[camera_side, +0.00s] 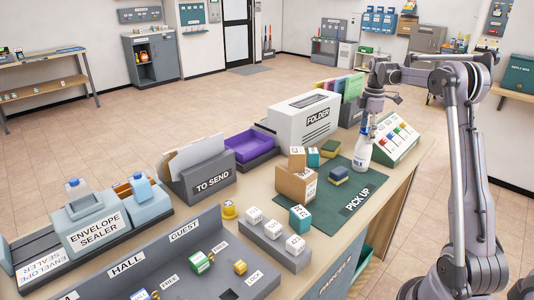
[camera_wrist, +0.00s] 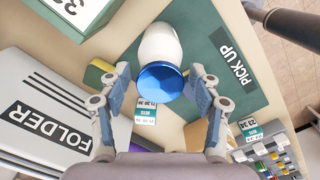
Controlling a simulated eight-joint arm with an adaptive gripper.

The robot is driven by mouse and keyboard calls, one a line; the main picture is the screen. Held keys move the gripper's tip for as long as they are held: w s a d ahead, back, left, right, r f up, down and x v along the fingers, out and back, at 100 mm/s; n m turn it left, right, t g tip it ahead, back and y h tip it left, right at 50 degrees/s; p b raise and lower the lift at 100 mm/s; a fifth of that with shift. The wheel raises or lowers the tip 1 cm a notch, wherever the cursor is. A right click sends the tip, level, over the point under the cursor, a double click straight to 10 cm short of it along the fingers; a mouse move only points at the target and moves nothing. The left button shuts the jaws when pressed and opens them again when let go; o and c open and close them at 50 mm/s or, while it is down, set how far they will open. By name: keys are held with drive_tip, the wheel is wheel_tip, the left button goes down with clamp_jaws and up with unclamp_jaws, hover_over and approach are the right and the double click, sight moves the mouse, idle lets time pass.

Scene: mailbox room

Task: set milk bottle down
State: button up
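The milk bottle (camera_side: 362,149) is white with a blue cap and looks upright at the right side of the green PICK UP mat (camera_side: 329,199). Its base appears to be on the mat, though contact is hard to confirm. In the wrist view, the bottle's blue cap (camera_wrist: 162,83) and white body lie between my fingers. My gripper (camera_wrist: 161,70) is around the bottle's top, with a narrow gap showing on each side of the cap, so it looks open. In the side view my gripper (camera_side: 366,122) is directly above the bottle, its fingers small and partly hidden.
The white FOLDER box (camera_side: 303,119) is behind, and a sloped panel with coloured labels (camera_side: 398,139) is close at right. The mat's front part is clear.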

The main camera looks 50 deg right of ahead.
wheel_tip(320, 180, up, 12)
drive_tip(key=w+a+r+m+t+h, duration=0.1)
drive_tip(key=w+a+r+m, duration=0.15)
drive_tip(key=a, duration=0.95)
drive_tip(key=a+f+m+t, duration=0.2)
drive_tip(key=a, duration=0.9)
drive_tip(key=s+a+f+m+t, duration=0.2)
drive_tip(key=s+a+f, duration=0.3)
drive_tip(key=a, duration=0.4)
drive_tip(key=s+a+f+m+t+y, duration=0.1)
drive_tip(key=s+a+f+m+t, duration=0.1)
drive_tip(key=s+a+f, duration=0.4)
drive_tip(key=s+a, duration=0.1)
drive_tip(key=a, duration=0.2)
drive_tip(key=shift+f, duration=0.3)
